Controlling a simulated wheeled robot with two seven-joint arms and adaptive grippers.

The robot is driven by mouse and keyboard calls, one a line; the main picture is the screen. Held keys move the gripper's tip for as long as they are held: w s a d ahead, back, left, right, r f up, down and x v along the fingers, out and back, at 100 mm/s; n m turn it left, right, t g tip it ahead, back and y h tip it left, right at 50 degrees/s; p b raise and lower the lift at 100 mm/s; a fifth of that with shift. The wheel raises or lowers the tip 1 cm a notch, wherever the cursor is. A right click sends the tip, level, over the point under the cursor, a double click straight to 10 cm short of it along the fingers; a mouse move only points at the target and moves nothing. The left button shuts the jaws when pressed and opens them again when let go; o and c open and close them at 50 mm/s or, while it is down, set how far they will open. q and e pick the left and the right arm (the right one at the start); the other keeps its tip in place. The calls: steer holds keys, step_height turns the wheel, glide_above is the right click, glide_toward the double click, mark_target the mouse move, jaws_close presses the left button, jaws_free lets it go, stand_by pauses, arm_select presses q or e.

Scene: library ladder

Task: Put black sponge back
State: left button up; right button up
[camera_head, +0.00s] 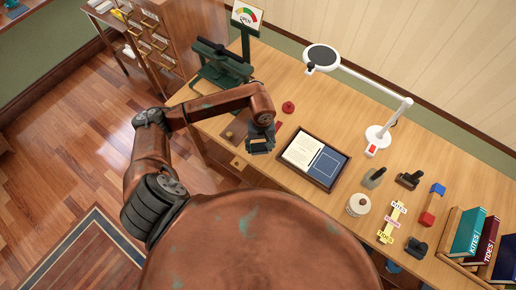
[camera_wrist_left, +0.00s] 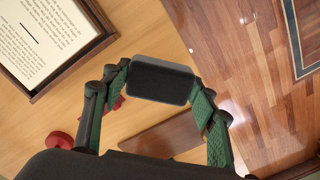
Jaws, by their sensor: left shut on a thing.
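The black sponge (camera_wrist_left: 160,82), a dark block with a grey rim, is between the two green fingers of my left gripper (camera_wrist_left: 158,90) in the left wrist view. The gripper is shut on it by its sides. In the head view my left gripper (camera_head: 260,143) is over the front part of the wooden desk (camera_head: 330,200), left of the framed tray. The sponge appears above the desktop; its exact height is unclear. A flat brown board (camera_head: 237,130) lies on the desk just left of the gripper and also shows in the left wrist view (camera_wrist_left: 155,135). My right gripper is out of view.
A red round object (camera_head: 288,107) lies behind the gripper, and a green press (camera_head: 217,68) stands at the back left. A white lamp (camera_head: 378,135), small tools and books (camera_head: 466,232) occupy the right.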

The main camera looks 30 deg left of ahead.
mark_target(259, 143)
arm_select(q)
steer(key=shift+w+a+f, duration=0.25)
steer(key=shift+a+f, duration=0.1)
steer(key=shift+f, duration=0.15)
steer(key=shift+w+a+f+p, duration=0.1)
steer(key=shift+a+f+p, duration=0.05)
steer(key=shift+f, duration=0.85)
steer(key=shift+w+a+f+p, duration=0.1)
steer(key=shift+f+p, duration=0.05)
steer(key=shift+f, duration=0.8)
steer(key=shift+f, duration=0.1)
steer(key=o, duration=1.5)
steer(key=shift+c, duration=0.2)
step_height(259, 143, up, 12)
steer(key=shift+w+r+b, duration=0.15)
steer(key=shift+b, duration=0.25)
